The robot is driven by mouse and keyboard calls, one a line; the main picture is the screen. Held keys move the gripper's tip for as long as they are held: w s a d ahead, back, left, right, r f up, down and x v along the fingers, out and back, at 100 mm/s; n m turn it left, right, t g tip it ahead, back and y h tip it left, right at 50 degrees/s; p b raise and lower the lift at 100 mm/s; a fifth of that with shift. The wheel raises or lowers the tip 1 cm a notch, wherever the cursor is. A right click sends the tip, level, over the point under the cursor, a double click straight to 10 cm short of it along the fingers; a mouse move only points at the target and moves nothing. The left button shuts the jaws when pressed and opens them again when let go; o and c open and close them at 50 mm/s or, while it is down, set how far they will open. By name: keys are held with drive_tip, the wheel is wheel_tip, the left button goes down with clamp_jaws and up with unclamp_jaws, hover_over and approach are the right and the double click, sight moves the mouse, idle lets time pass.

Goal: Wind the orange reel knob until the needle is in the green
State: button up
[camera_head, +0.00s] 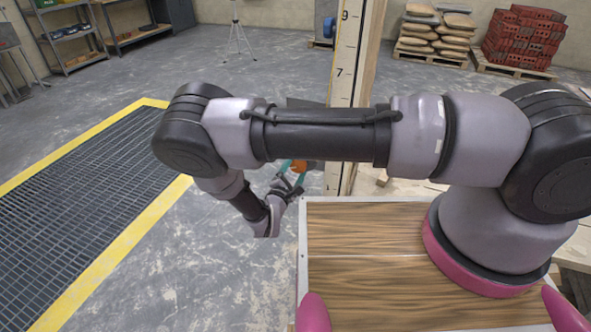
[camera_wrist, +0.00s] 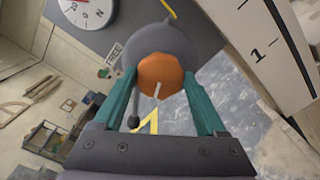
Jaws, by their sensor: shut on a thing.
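The orange reel knob (camera_wrist: 161,76) sits between the two teal fingers of my gripper (camera_wrist: 160,88) in the wrist view, with a pale mark on its face. My gripper is shut on it. A grey rounded reel body (camera_wrist: 155,42) is behind the knob. A round white dial (camera_wrist: 86,12) shows at the top left, cut off by the frame edge; its needle and any green band cannot be made out. In the head view my gripper (camera_head: 291,180) and the orange knob (camera_head: 299,166) are small and partly hidden under my arm.
A tall post with a numbered scale (camera_head: 346,60) stands right beside the reel. Yellow-edged floor grating (camera_head: 70,190) lies at left. Pallets of bags (camera_head: 436,35) and red bricks (camera_head: 523,40) stand at the back right. Open floor lies between.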

drive_tip(key=shift+m, duration=0.6)
drive_tip(key=o, duration=1.3)
drive_tip(key=v, duration=1)
drive_tip(key=shift+s+a, duration=0.15)
drive_tip(key=shift+s, duration=0.25)
